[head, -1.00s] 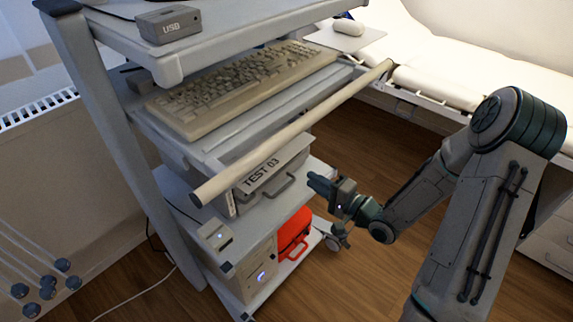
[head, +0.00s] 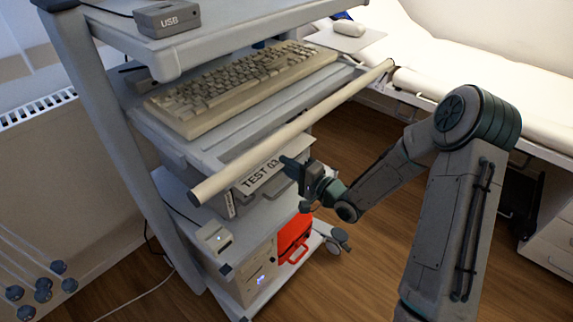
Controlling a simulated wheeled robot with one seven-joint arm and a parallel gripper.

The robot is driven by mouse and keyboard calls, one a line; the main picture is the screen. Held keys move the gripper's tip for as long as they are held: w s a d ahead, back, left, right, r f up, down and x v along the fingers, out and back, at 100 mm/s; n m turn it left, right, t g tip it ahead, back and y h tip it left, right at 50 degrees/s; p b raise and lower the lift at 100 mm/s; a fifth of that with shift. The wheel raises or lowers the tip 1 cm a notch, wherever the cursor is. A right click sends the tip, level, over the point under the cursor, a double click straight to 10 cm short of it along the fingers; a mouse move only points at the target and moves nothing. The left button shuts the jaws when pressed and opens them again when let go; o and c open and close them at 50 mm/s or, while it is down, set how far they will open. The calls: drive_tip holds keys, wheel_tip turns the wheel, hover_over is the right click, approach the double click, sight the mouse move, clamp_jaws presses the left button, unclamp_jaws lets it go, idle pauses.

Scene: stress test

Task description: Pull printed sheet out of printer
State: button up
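The printed sheet (head: 258,179), marked "TEST 03", sticks out of the front of the grey printer (head: 240,208). The printer stands on the shelf below the keyboard and is mostly hidden by the shelf and a long pale handle bar. My gripper (head: 288,164) is at the right end of the sheet, with its teal fingertips pointing left. The fingertips overlap the sheet's right edge in the picture. I cannot tell whether they touch it or whether the fingers are open or shut.
The pale handle bar (head: 300,128) runs across the cart just above the sheet. A keyboard (head: 240,88) and mouse (head: 350,28) are above. A red case (head: 294,238) and a computer (head: 256,272) stand on the bottom shelf.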

clamp_jaws()
drive_tip(key=shift+r+p, duration=0.2)
drive_tip(key=shift+p, duration=0.15)
drive_tip(key=shift+d, duration=0.1)
drive_tip(key=r+p+v, duration=0.3)
drive_tip(key=p+v, duration=0.5)
drive_tip(key=v, duration=1.4)
drive_tip(key=shift+s+d+r, duration=0.15)
drive_tip(key=shift+s+d, duration=0.1)
drive_tip(key=shift+s, duration=0.05)
idle(0.3)
